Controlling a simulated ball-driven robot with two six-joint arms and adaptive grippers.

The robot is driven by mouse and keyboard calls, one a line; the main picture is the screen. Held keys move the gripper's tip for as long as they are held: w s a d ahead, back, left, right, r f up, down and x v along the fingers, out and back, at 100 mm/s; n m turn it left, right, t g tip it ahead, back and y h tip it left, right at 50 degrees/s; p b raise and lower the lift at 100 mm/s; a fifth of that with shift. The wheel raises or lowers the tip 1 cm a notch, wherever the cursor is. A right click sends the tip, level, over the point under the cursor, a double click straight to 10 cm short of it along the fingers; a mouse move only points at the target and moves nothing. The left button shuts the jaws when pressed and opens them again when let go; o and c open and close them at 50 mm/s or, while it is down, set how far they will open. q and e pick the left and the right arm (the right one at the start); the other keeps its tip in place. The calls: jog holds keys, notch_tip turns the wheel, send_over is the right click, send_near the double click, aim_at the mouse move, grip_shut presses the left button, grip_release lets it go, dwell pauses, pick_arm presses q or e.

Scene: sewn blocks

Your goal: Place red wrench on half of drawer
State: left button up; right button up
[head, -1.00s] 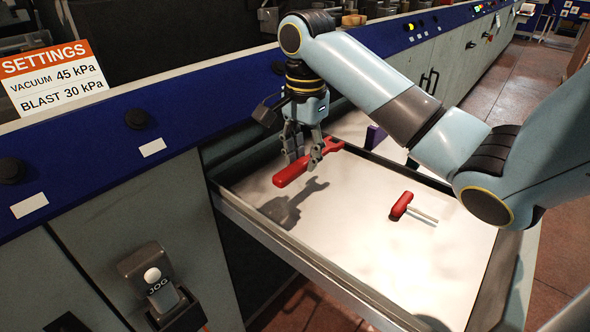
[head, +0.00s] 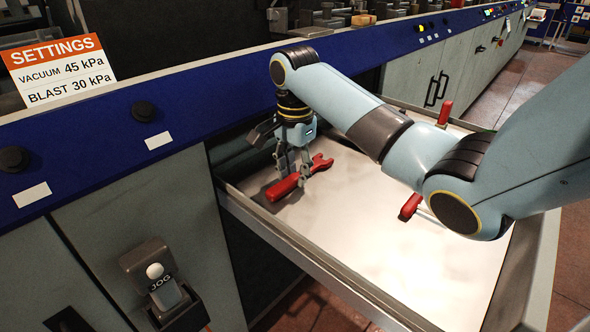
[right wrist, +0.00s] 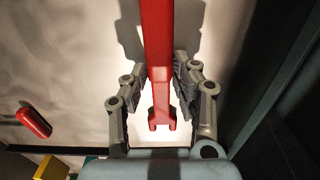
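The red wrench (head: 286,186) is low over or on the pale floor of the open drawer (head: 330,285), near its left end. I cannot tell if it touches the floor. My right gripper (head: 294,172) points down with a finger on each side of the wrench. In the right wrist view, the fingertips (right wrist: 161,66) close against both sides of the red wrench (right wrist: 158,40), and its forked end points toward the palm side. My left gripper is not in view. My right arm hides part of the drawer's far side.
A red-handled tool (head: 410,207) lies in the drawer right of the wrench, partly behind my arm. Another red handle (head: 445,113) shows farther back. A yellow block (right wrist: 50,168) shows in the wrist view. The drawer's near middle is clear. The blue-edged machine front (head: 180,118) stands left.

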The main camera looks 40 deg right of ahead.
aim_at(295, 175)
jog(key=o, duration=0.4)
jog(key=shift+r, duration=0.25)
notch_tip(295, 175, up, 12)
jog(key=p, duration=0.4)
jog(key=shift+p, duration=0.4)
jog(key=shift+f, duration=0.2)
